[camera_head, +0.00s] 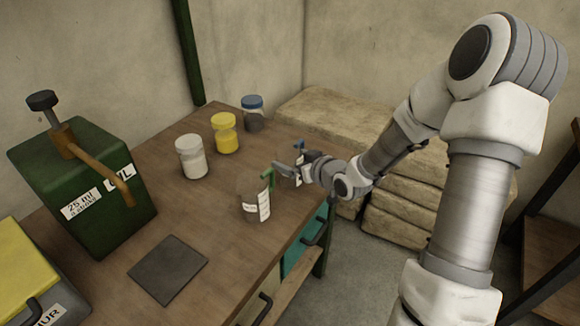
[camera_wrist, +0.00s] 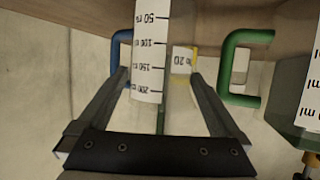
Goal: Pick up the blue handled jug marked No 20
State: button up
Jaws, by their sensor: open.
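The blue-handled jug is clear, with a white scale strip and a small "20" label; its body (camera_wrist: 148,60) stands between my gripper's fingers in the wrist view. Its blue handle (camera_wrist: 118,50) is at the left there, by the left fingertip. In the head view the blue handle (camera_head: 300,144) shows behind my gripper (camera_head: 292,167), which hides much of that jug. My gripper (camera_wrist: 160,76) is open, one finger on each side of the jug; contact cannot be told. A green-handled clear jug (camera_head: 254,207) stands nearer; its green handle (camera_wrist: 232,68) is at right in the wrist view.
On the wooden bench (camera_head: 215,225) stand a white jar (camera_head: 191,157), a yellow jar (camera_head: 225,134) and a blue-lidded jar (camera_head: 253,115). A dark plate (camera_head: 168,270) lies in front. A green pump box (camera_head: 85,180) is at left. Stacked sacks (camera_head: 400,205) lie beyond the bench's right edge.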

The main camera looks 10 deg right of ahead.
jog(key=shift+x, duration=0.9)
jog(key=shift+c, duration=0.3)
jog(key=c, duration=1.1)
jog(key=shift+r, duration=0.15)
